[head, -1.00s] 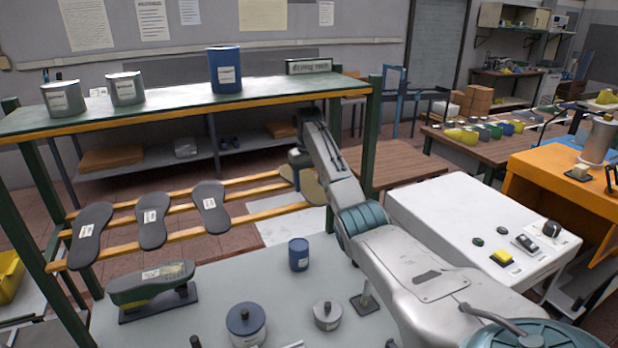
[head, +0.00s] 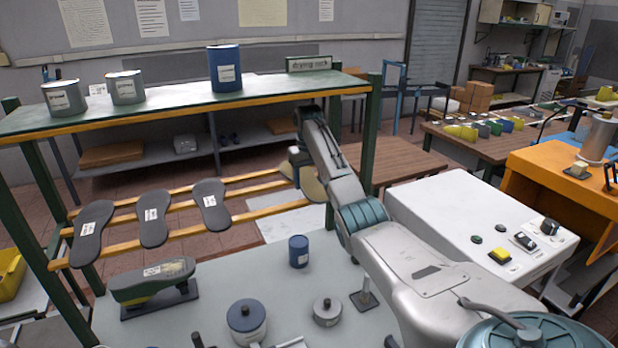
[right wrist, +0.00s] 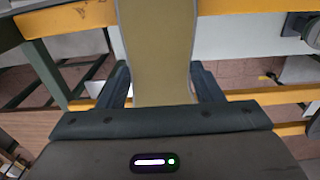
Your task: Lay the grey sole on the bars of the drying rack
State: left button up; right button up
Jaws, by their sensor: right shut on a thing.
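The drying rack is a green frame with yellow bars (head: 268,211). Three dark grey soles lie across the bars at left: one (head: 90,232), one (head: 153,217) and one (head: 210,204), each with a white label. My right gripper (head: 300,166) is at the right end of the bars, under the top shelf. It is shut on a sole (head: 316,190) that looks tan from here. In the right wrist view this sole (right wrist: 158,50) looks olive-tan, sits between the fingers and extends over a yellow bar (right wrist: 75,18). I cannot tell whether it touches the bars. My left gripper is out of view.
The rack's top shelf (head: 290,80) holds a blue can (head: 225,68) and two grey cans. A green rack post (head: 369,130) stands right beside my right forearm. On the table below are a shoe last (head: 152,280), a small blue can (head: 299,251) and lidded pots (head: 246,320).

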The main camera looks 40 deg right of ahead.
jog(key=shift+f, duration=0.2)
dwell(0.6)
jog(key=o, duration=1.3)
jog(key=shift+r, duration=0.15)
